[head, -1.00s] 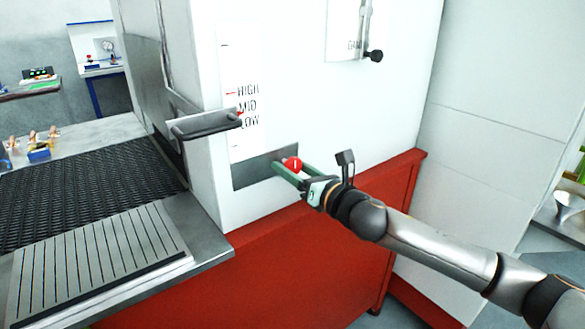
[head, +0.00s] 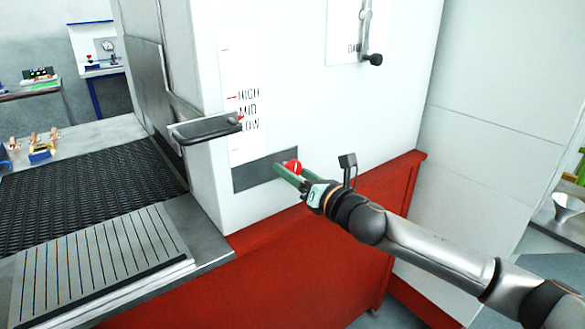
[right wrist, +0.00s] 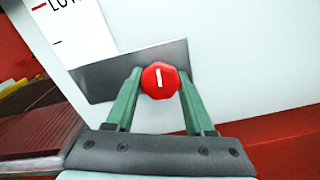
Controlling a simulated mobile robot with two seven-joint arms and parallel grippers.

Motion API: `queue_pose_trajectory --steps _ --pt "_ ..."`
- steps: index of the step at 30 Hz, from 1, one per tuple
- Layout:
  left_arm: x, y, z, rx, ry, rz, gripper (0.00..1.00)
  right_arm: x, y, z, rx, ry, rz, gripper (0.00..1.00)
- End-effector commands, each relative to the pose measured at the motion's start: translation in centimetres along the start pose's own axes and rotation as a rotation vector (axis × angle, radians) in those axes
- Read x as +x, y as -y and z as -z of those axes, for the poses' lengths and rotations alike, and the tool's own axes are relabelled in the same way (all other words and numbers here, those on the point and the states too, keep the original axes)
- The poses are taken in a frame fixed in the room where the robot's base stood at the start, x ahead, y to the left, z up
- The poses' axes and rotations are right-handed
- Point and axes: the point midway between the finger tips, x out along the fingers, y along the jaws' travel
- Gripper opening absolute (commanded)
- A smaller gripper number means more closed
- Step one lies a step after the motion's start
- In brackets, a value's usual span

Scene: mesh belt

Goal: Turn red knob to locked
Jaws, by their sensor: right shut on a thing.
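The red knob (head: 295,167) sits at the right end of a dark grey plate (head: 252,173) on the white machine's front. In the right wrist view the knob (right wrist: 160,80) faces me, with a white line on it that is nearly upright and slightly tilted. My right gripper (head: 288,172) has its green fingers at the knob, one on each side; in the right wrist view the fingers (right wrist: 158,92) flank it closely and are shut on it. No locked mark can be read on the plate. My left gripper is not in view.
A black handle (head: 207,127) juts out above the plate beside a HIGH, MID, LOW scale (head: 240,95). A lever with a black ball (head: 375,59) hangs at upper right. A mesh belt (head: 85,190) runs at left. The red base (head: 300,255) lies below.

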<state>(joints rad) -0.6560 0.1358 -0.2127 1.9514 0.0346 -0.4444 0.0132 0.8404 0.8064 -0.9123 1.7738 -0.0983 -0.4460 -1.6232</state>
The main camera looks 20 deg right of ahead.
Motion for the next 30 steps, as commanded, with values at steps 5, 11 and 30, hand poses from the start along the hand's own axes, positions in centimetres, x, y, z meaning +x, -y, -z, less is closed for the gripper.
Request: queue_pose_trajectory --steps 5,11,30 --pt "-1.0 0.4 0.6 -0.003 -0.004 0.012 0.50 0.0 -0.1 -0.2 0.144 -0.003 0.002 0.00" --pt "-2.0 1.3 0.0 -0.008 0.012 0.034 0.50 0.0 -0.2 -0.2 0.335 -0.003 0.002 0.00" --pt "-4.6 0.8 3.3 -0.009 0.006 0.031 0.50 0.0 -0.4 -0.3 0.945 -0.001 0.002 0.00"
